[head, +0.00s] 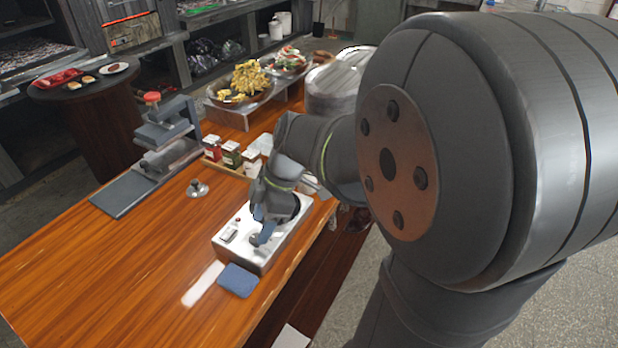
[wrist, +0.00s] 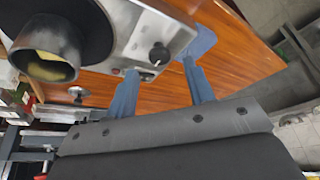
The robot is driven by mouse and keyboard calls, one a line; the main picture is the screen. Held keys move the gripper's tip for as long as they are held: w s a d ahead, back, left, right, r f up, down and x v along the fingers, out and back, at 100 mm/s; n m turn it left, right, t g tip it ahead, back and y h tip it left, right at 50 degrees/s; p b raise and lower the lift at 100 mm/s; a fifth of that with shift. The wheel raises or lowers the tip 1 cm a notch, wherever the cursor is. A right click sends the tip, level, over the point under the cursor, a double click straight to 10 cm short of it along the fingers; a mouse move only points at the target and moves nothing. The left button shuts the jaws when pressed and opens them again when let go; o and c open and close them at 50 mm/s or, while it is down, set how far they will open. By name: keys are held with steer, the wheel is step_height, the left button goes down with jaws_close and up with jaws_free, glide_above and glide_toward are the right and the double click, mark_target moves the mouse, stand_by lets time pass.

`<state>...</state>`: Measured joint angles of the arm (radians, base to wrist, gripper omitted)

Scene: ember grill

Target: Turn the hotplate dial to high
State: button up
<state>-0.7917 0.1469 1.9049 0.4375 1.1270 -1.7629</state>
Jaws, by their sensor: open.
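The hotplate (head: 240,256) is a pale metal box near the table's front edge. In the wrist view, its top panel (wrist: 152,28) carries a round black dial (wrist: 159,53). My gripper (head: 259,226) is over the hotplate's panel in the head view and hides the dial there. In the wrist view, my gripper (wrist: 160,67) is open, with its two blue fingers apart and the dial appearing between their tips. I cannot tell whether either finger touches the dial, or where the dial points.
A blue pad (head: 238,280) lies in front of the hotplate. A rack of jars (head: 231,155) stands behind it, and a small metal object (head: 197,188) is to the left. A grey press-like stand (head: 165,140) is at the back left. The table's left front is clear.

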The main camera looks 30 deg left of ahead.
mark_target(256, 237)
steer(key=shift+x, duration=1.55)
steer(key=shift+c, duration=0.2)
steer(key=c, duration=0.9)
steer(key=shift+c, duration=0.2)
